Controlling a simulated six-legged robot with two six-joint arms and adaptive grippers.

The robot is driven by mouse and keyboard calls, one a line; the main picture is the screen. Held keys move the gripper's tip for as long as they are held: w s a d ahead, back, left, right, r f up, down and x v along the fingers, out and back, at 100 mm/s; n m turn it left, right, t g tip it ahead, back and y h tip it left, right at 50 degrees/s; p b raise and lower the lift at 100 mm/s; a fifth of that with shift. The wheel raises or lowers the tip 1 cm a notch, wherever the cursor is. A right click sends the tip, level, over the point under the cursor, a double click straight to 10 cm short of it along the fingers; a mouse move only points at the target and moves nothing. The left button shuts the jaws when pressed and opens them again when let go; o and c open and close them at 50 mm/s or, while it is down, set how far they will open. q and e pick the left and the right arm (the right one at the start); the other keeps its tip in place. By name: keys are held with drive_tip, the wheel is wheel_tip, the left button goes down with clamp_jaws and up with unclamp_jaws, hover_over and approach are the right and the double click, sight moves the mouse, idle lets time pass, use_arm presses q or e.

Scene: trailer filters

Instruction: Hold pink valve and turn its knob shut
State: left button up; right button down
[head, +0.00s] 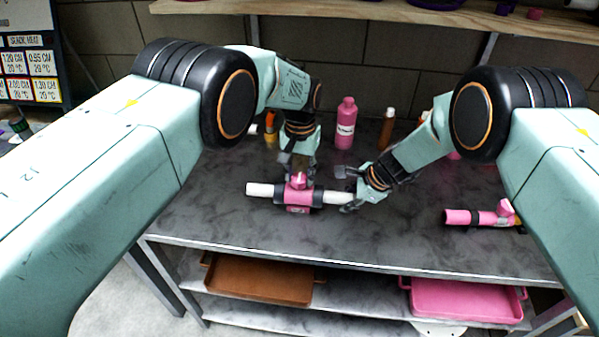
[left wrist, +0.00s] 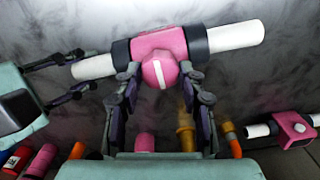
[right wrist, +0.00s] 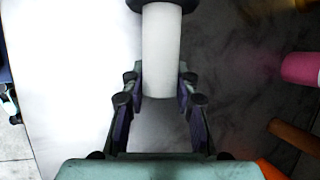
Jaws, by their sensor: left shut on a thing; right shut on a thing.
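The pink valve (head: 298,208) lies on the dark table, with dark collars and a white pipe out of each side. Its pink knob (left wrist: 152,74) carries a white stripe, which runs roughly across the pipe line in the left wrist view. My left gripper (left wrist: 160,78) points down from above and is shut on the knob, one finger at each side. My right gripper (right wrist: 160,85) is shut on the white pipe end (right wrist: 161,45) at the valve's right in the head view. The fingers partly hide the knob in the head view.
A second pink valve (head: 478,217) lies at the table's right; another (left wrist: 291,129) shows in the left wrist view. A pink bottle (head: 345,127) and brown bottle (head: 387,130) stand behind. A brown tray (head: 262,294) and pink tray (head: 466,314) sit below. The front tabletop is clear.

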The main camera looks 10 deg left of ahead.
sight(300, 177)
use_arm(q)
drive_tip(key=o, duration=1.2)
wheel_tip(300, 177, up, 12)
use_arm(e)
drive_tip(key=c, duration=0.9)
unclamp_jaws()
drive_tip(key=shift+c, duration=0.2)
